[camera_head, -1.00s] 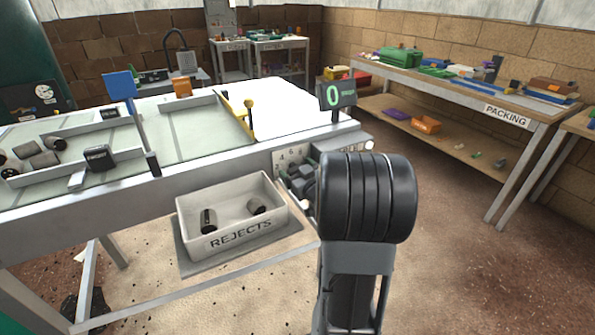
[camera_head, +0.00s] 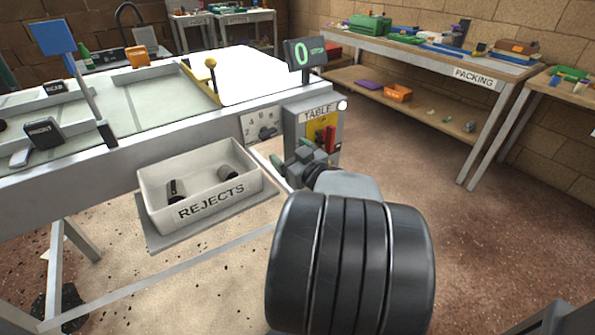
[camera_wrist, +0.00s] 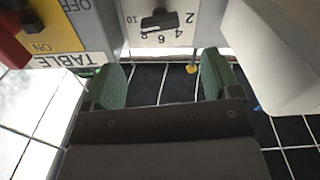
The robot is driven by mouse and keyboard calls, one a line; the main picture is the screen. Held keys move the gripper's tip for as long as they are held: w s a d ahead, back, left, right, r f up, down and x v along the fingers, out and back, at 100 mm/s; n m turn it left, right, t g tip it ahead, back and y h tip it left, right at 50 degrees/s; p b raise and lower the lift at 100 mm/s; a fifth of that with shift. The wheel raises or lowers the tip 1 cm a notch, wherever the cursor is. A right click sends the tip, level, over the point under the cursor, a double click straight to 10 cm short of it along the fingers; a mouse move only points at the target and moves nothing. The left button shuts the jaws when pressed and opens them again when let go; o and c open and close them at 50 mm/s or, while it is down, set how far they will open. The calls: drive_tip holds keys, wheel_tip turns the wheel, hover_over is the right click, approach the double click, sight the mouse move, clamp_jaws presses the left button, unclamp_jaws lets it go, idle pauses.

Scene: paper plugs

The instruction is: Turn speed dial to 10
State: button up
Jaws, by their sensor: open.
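The speed dial (camera_head: 267,132) is a dark knob on a pale numbered plate on the front of the bench. In the wrist view the dial (camera_wrist: 158,20) shows upside down at the top, with a black bar lying roughly level across it. The figures 2, 4, 6, 8 and 10 are readable around it. I cannot tell which end of the bar points. My gripper (camera_wrist: 163,80) is open and empty, its two green fingers apart, with the dial beyond them and not touched. In the head view my gripper (camera_head: 300,160) is low in front of the panels.
The TABLE switch box (camera_head: 316,115), with a yellow plate and red part, is right beside the dial. It is close at the upper left in the wrist view. The REJECTS bin (camera_head: 207,195) holds two dark plugs to the left. Open floor lies right, before the PACKING table (camera_head: 480,79).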

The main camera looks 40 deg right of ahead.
drive_tip(key=shift+s+a+b, duration=0.2)
drive_tip(key=shift+s+b, duration=0.45)
drive_tip(key=shift+s, duration=0.85)
drive_tip(key=shift+r, duration=0.15)
